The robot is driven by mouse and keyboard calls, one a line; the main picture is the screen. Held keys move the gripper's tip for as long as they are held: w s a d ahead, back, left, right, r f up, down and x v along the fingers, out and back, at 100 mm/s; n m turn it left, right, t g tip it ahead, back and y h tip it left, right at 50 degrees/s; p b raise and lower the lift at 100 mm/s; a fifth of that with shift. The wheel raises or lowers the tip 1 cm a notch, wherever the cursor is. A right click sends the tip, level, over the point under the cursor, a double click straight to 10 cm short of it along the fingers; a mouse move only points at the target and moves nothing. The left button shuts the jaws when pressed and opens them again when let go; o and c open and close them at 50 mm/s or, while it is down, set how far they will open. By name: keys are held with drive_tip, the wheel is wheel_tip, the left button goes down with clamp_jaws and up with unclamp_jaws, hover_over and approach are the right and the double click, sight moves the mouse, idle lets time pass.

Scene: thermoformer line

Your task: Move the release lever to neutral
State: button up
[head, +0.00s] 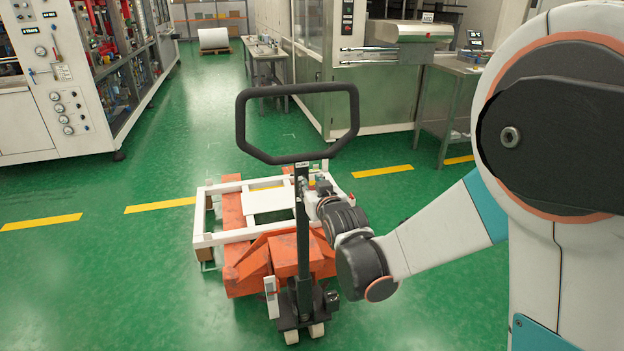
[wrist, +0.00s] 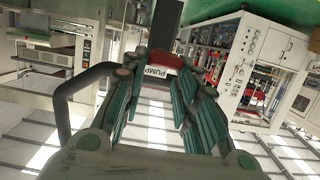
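An orange pallet truck (head: 290,255) stands mid-floor with its black loop handle (head: 297,90) upright on a dark stem (head: 303,225). The loop handle also shows at left in the wrist view (wrist: 63,115). My gripper (head: 318,187) is just right of the stem, below the loop. In the wrist view my gripper (wrist: 160,78) has its teal-padded fingers apart. I cannot make out the release lever for certain, or whether a finger touches anything.
A white frame (head: 225,238) lies on the truck's forks. A control panel machine (head: 60,90) stands at left, and a steel bench (head: 455,68) at back right. The green floor (head: 110,260) is clear on the left.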

drive_tip(key=o, duration=0.4)
drive_tip(key=shift+c, duration=0.2)
drive_tip(key=shift+r, duration=0.1)
drive_tip(key=p+v, duration=0.1)
drive_tip(key=v, duration=0.6)
drive_tip(key=shift+w, duration=0.1)
